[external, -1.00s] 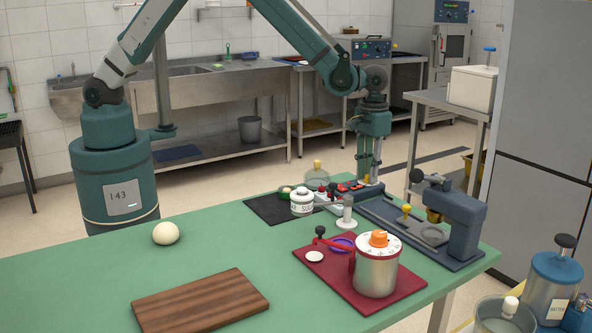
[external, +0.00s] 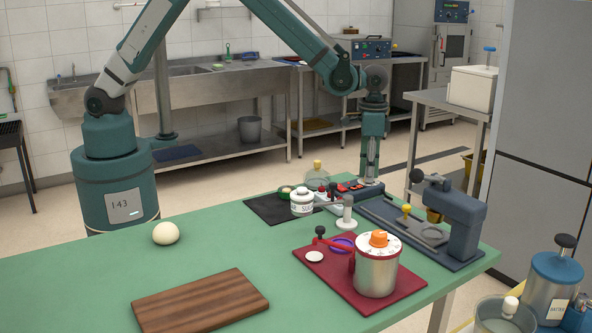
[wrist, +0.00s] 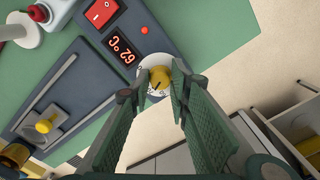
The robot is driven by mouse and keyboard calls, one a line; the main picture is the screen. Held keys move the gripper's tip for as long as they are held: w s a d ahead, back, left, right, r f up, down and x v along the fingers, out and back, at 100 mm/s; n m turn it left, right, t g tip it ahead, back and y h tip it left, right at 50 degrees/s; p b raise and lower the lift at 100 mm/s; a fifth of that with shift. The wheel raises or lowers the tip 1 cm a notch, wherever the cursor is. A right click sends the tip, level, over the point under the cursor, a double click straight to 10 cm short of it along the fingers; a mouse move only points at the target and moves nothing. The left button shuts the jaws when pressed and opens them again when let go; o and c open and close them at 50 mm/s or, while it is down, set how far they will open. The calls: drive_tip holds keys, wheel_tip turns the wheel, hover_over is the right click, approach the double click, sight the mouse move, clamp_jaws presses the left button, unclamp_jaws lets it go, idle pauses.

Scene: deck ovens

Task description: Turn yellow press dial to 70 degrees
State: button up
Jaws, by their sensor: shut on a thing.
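The yellow press dial (wrist: 159,78) is a small knob with a dark pointer line on a white round scale, at the end of a dark grey control panel. My gripper (wrist: 166,74) is shut on the dial, with one finger on each side of it in the wrist view. A red lit display (wrist: 121,49) sits beside the dial; it appears turned over, and I cannot read its digits surely. In the external view my gripper (external: 371,181) points straight down at the panel's far end, and the dial is hidden there.
A red switch (wrist: 100,13) is on the same panel. The press (external: 462,225) with a yellow knob (external: 406,212) stands right beside it. A white jar (external: 302,203), a steel canister with an orange knob (external: 377,268) and a cutting board (external: 200,304) are on the green table.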

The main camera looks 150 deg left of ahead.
idle(0.4)
drive_tip(key=o, duration=0.9)
drive_tip(key=shift+r, duration=0.1)
drive_tip(key=shift+r, duration=5.9)
